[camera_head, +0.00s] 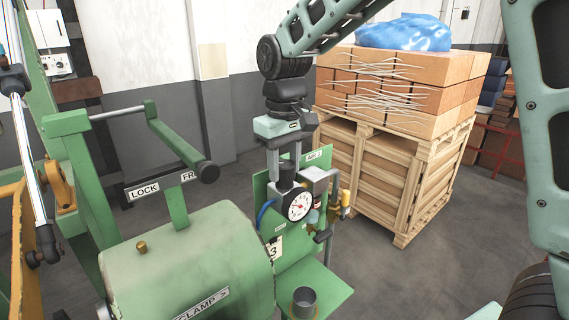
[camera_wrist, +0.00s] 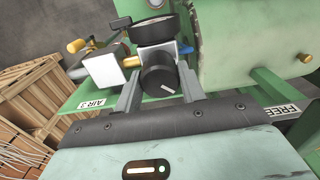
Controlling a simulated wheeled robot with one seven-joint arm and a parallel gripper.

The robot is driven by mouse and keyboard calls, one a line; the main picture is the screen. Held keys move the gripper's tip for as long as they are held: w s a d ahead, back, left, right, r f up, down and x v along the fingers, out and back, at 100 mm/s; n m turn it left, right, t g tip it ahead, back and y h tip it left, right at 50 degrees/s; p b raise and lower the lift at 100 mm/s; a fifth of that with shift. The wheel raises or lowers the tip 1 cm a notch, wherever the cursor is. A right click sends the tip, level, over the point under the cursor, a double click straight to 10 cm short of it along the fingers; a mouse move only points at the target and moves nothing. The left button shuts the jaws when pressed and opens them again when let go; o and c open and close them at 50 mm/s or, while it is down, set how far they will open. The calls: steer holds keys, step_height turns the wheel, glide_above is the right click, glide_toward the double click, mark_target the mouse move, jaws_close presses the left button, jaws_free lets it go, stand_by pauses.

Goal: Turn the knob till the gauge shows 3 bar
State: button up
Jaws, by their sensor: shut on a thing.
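The pressure gauge (camera_head: 298,206) has a white round dial and sits on the front of the air regulator, below my gripper. Its needle is too small to read surely. In the wrist view the gauge (camera_wrist: 154,28) is seen from above and its dial is hidden. The black knob (camera_wrist: 160,81) on top of the regulator has a white mark line that lies at a slant. My gripper (camera_wrist: 158,92) points down, with one finger on each side of the knob, and is shut on it. In the head view my gripper (camera_head: 284,164) largely covers the knob.
The regulator is on a green panel labelled AIR 3 (camera_head: 314,155). Brass fittings (camera_head: 345,198) are to its right. A green drum (camera_head: 190,265) stands at the left, with a lever (camera_head: 180,145) above it. A wooden crate (camera_head: 375,185) stands behind. A grey cup (camera_head: 303,302) is below.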

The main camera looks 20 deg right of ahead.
mark_target(284, 163)
steer(key=shift+m, duration=0.8)
steer(key=o, duration=1)
steer(key=shift+c, duration=0.2)
step_height(284, 163, up, 18)
steer(key=b, duration=0.3)
steer(key=shift+f, duration=0.25)
